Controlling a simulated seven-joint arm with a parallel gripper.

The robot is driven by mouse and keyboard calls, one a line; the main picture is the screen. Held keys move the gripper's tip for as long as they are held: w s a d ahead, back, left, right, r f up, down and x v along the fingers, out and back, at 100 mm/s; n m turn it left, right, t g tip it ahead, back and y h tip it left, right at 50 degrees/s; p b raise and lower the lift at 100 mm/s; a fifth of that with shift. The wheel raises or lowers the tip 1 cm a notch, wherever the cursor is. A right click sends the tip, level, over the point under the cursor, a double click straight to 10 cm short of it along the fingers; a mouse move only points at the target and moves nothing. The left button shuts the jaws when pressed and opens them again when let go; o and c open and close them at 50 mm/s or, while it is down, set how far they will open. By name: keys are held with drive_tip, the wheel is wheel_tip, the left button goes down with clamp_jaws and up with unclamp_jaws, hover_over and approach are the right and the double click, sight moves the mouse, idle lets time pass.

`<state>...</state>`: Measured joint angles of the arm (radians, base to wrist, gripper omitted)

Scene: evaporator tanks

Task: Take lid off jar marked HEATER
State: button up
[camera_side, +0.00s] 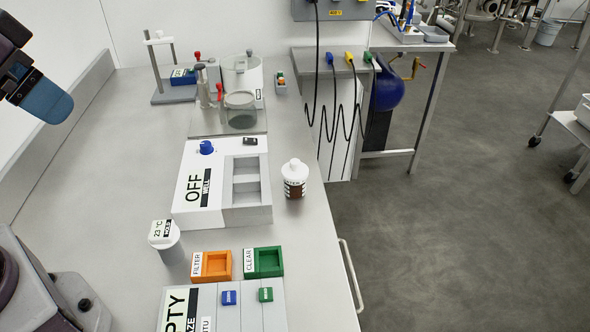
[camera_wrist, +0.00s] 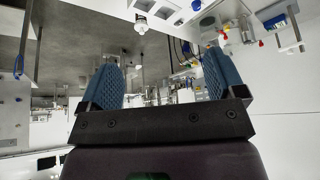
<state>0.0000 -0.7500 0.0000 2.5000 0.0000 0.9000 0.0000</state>
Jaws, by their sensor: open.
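No jar label reading HEATER can be made out in either view. My gripper (camera_wrist: 162,84) is open and empty, with two blue ribbed fingers. In the side view it is at the upper left, well away from the jars.
A white OFF box (camera_side: 195,192) with a blue knob lies mid-bench. A stand (camera_side: 172,75) is at the back. The left bench is clear.

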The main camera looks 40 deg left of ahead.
wheel_tip(320, 180, down, 2)
drive_tip(key=w+g, duration=0.1)
drive_tip(key=w, duration=0.1)
drive_tip(key=m+g+h, duration=0.2)
drive_tip(key=m, duration=0.3)
approach(294, 161)
drive_tip(key=shift+m, duration=0.3)
drive_tip(key=x, duration=0.5)
drive_tip(key=shift+x, duration=2.75)
drive_tip(key=c, duration=1)
